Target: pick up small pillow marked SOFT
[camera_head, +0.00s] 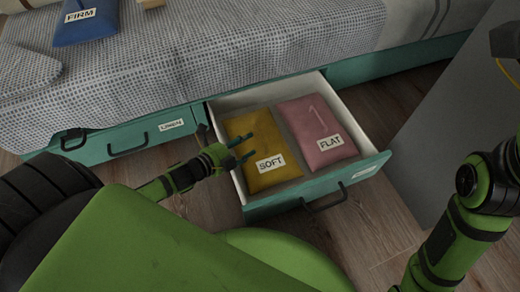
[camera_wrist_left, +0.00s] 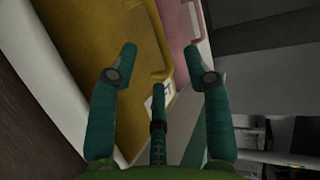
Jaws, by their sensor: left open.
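The small yellow pillow marked SOFT (camera_head: 253,142) lies flat in the left half of an open drawer under the bed. My left gripper (camera_head: 243,149) is open with its fingers over the left side of this pillow. In the left wrist view the open fingers (camera_wrist_left: 165,62) point toward the yellow pillow (camera_wrist_left: 110,35) and its seam with the pink one, with no cloth held. Whether the fingertips touch the pillow I cannot tell. My right arm shows at the right in the head view, but its gripper is out of sight.
A pink pillow marked FLAT (camera_head: 312,128) lies beside it in the drawer (camera_head: 270,206). A blue pillow marked FIRM (camera_head: 85,22) lies on the bed (camera_head: 200,60). A closed drawer labelled LINEN (camera_head: 120,140) is to the left. A grey panel (camera_head: 440,120) stands at the right.

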